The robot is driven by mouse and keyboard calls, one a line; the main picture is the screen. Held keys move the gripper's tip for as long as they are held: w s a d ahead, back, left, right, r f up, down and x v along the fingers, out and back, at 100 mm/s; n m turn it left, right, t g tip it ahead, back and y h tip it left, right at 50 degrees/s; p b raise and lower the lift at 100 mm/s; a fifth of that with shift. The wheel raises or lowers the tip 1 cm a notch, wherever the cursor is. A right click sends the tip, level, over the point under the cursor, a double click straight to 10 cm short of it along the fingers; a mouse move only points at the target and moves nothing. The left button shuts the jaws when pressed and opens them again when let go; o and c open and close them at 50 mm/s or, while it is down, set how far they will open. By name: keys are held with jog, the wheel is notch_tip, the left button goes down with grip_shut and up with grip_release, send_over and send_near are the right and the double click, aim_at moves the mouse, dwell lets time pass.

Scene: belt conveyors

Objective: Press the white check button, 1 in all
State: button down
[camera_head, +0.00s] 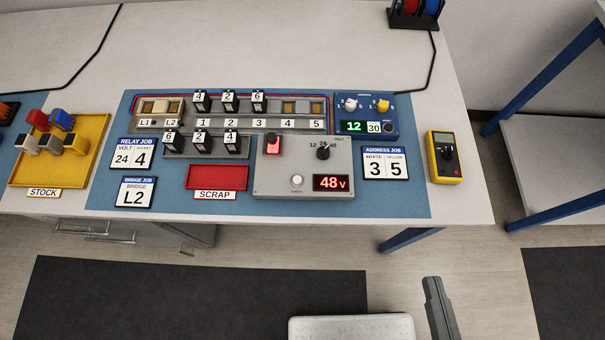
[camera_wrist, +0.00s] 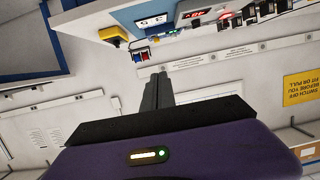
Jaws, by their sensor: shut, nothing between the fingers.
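The same box carries a lit red switch (camera_head: 273,145), a black dial (camera_head: 323,152) and a red display (camera_head: 331,183) reading 48 V. In the wrist view, my gripper (camera_wrist: 158,80) is shut and empty, its fingers together. It is apart from the bench, and a red display (camera_wrist: 195,14) shows at the top edge. I cannot make out the check button there.
Left of the box lies a red scrap tray (camera_head: 217,177). Behind it is a terminal rail (camera_head: 230,123) with black relays. A blue unit (camera_head: 366,110) stands behind right, and a yellow meter (camera_head: 444,160) at far right. The yellow stock tray (camera_head: 88,160) is at left.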

jog(key=w+a+f+m+g+p, duration=0.2)
jog(key=w+a+f+m+p, duration=0.1)
jog(key=w+f+m, duration=0.25)
notch_tip(320, 180, up, 4)
jog(key=m+g+y+p, duration=0.8)
jog(key=g+y, duration=0.1)
jog(key=g, duration=0.1)
send_over(301, 181)
jog(key=shift+r+n, duration=0.15)
jog(key=shift+n, duration=0.1)
notch_tip(301, 181, down, 6)
jog(key=b, duration=0.8)
jog(key=shift+d+f, duration=0.1)
jog(key=shift+f, duration=0.15)
jog(key=shift+f+b, duration=0.4)
jog(key=shift+f, duration=0.8)
